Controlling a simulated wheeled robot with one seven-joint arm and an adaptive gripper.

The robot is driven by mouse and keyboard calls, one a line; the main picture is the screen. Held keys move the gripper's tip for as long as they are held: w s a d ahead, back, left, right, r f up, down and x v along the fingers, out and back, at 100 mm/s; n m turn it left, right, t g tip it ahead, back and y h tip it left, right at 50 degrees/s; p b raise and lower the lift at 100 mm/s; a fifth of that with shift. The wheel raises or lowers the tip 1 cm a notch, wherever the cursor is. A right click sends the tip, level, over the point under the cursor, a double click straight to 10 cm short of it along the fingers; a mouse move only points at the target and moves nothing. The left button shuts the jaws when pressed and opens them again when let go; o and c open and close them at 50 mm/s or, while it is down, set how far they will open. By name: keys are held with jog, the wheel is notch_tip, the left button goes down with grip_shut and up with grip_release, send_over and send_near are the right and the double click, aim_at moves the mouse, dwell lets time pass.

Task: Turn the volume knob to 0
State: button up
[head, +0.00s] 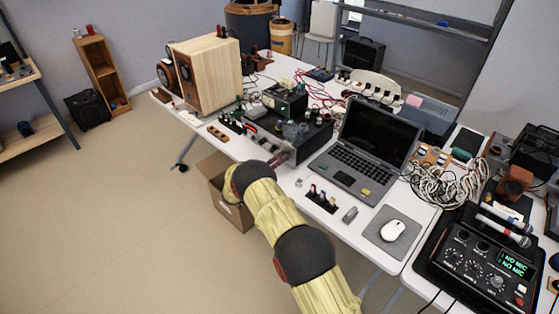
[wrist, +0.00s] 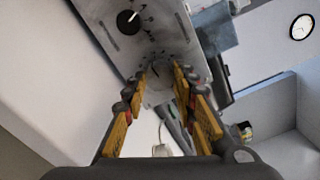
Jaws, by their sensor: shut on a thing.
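In the wrist view, a grey front panel (wrist: 112,35) fills the top, tilted in the picture. A black knob (wrist: 128,22) with a white pointer and marks around it stands clear of my fingers. My gripper (wrist: 161,76) has its two fingers closed around a grey round knob (wrist: 159,69) lower on the same panel. The fingertips hide part of this knob, and its setting and label cannot be read. In the head view, my arm reaches the front of a dark boxed device (head: 300,145) on the table, and the arm hides the gripper there.
An open laptop (head: 365,145) stands right of the device, with a mouse on a pad (head: 388,239) and a mixer (head: 487,262) further right. A wooden speaker (head: 207,72) stands at the left end of the table. A cardboard box (head: 216,190) sits below on the floor.

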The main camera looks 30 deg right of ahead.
jog(key=n, duration=0.4)
jog(key=shift+p, duration=0.4)
jog(key=shift+a+n+p, duration=0.1)
jog(key=shift+n+p, duration=0.2)
jog(key=shift+n, duration=1.6)
jog(key=o, duration=1.2)
jog(key=shift+c, duration=0.2)
jog(key=v, duration=1.2)
